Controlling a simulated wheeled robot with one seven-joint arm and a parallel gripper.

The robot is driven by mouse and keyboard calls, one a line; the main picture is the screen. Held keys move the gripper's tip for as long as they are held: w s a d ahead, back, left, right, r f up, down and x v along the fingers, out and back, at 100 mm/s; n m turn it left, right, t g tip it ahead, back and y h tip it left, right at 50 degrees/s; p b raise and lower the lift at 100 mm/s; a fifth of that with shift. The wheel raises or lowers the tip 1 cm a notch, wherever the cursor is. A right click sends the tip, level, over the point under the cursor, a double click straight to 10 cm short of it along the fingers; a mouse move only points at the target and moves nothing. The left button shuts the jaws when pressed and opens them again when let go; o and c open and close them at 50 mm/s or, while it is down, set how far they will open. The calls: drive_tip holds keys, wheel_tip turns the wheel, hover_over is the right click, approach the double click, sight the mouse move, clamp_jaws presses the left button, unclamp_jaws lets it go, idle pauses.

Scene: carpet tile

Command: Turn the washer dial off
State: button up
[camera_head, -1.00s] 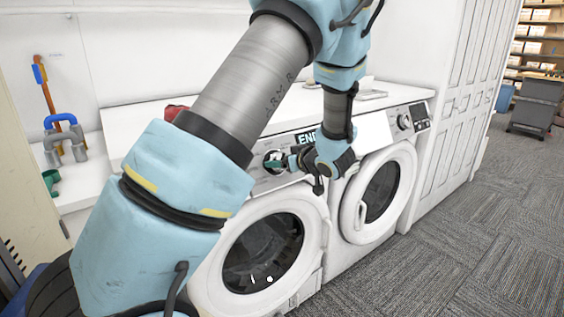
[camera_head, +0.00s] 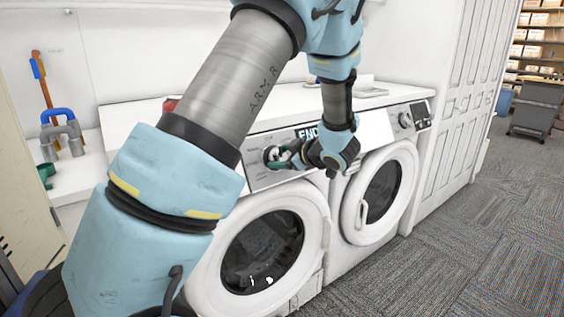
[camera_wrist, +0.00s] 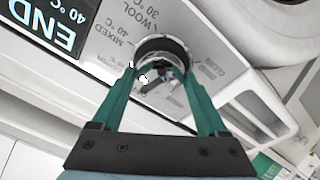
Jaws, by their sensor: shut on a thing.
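The washer dial (camera_wrist: 161,48) is a round, shiny knob on the left machine's control panel. It also shows in the head view (camera_head: 271,155), partly covered by my gripper. My gripper (camera_wrist: 163,72) has its two green fingers on either side of the dial, shut on it. In the head view my gripper (camera_head: 286,154) reaches the panel from the right. The washer (camera_head: 322,235) has a round glass door, which is closed. Its display (camera_wrist: 50,25) reads END. Printed words such as WOOL and MIXED surround the dial. The dial's pointer mark cannot be made out.
A second front-loading machine (camera_head: 411,180) stands to the right, with its own knob (camera_head: 405,119). Carpeted floor (camera_head: 480,240) is open at the right.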

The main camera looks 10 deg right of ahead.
drive_tip(key=shift+f+n+b, duration=0.1)
drive_tip(key=shift+n+b, duration=0.55)
drive_tip(key=shift+n, duration=0.55)
drive_tip(key=o, duration=1.3)
drive_tip(key=shift+c, duration=0.2)
drive_tip(key=b+v, duration=0.1)
drive_tip(key=v, duration=1)
